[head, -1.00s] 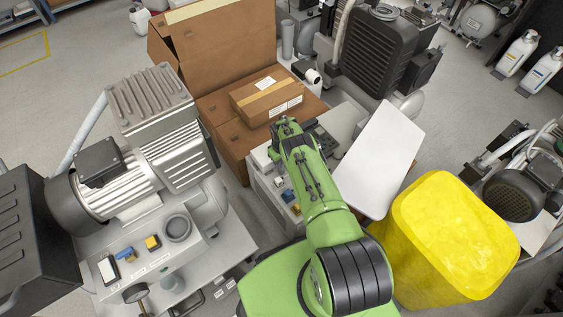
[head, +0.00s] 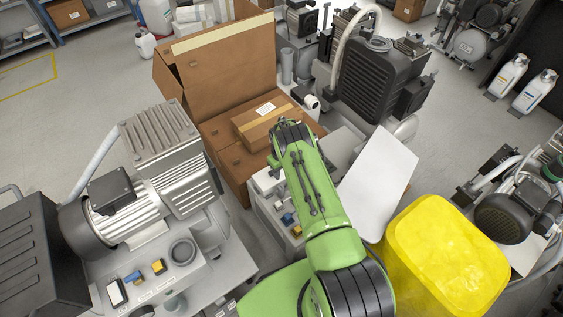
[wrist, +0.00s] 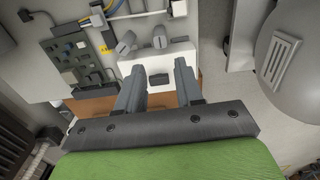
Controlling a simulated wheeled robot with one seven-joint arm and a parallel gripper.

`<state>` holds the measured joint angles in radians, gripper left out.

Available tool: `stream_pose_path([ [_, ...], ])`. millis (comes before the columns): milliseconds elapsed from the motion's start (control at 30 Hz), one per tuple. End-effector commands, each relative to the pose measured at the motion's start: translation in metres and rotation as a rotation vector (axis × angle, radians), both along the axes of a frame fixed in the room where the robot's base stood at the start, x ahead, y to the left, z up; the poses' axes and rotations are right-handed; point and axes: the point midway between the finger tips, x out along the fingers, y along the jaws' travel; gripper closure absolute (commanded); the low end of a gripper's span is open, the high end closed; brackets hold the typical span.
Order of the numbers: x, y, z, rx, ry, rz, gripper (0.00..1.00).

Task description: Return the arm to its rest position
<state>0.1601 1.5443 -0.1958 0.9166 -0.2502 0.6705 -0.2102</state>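My green arm (head: 318,195) reaches up the middle of the head view. Its dark end, my gripper (head: 290,130), overlaps the lower right edge of a small taped carton there; its fingers are hard to make out. In the wrist view my gripper (wrist: 160,82) shows two grey fingers spread apart with nothing held between them. Beyond the fingers is a white unit (wrist: 160,65) with knobs and a dark slot. I cannot tell a touch from this view.
The small carton (head: 262,124) sits on a large open cardboard box (head: 225,60). A compressor (head: 120,205) stands on the left. A white panel (head: 375,185) and a yellow bin (head: 445,260) are close on the right. Grey floor (head: 90,95) is clear at upper left.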

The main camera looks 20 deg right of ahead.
Motion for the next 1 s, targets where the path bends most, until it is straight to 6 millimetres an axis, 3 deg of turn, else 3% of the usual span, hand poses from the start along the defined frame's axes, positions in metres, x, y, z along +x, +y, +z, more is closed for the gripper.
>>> stream_pose_path([
  [33,0.000,0.000,0.014,0.000,0.000,0.000,0.64],
  [200,-0.001,0.000,0.032,0.000,0.002,0.001,0.64],
  [767,0.000,0.000,0.035,-0.001,0.000,0.000,0.64],
  [867,0.008,0.001,0.064,-0.003,-0.019,-0.012,0.64],
  [967,0.019,0.004,0.126,-0.006,-0.057,-0.038,0.64],
  [1000,0.021,0.006,0.155,-0.005,-0.072,-0.051,0.64],
])
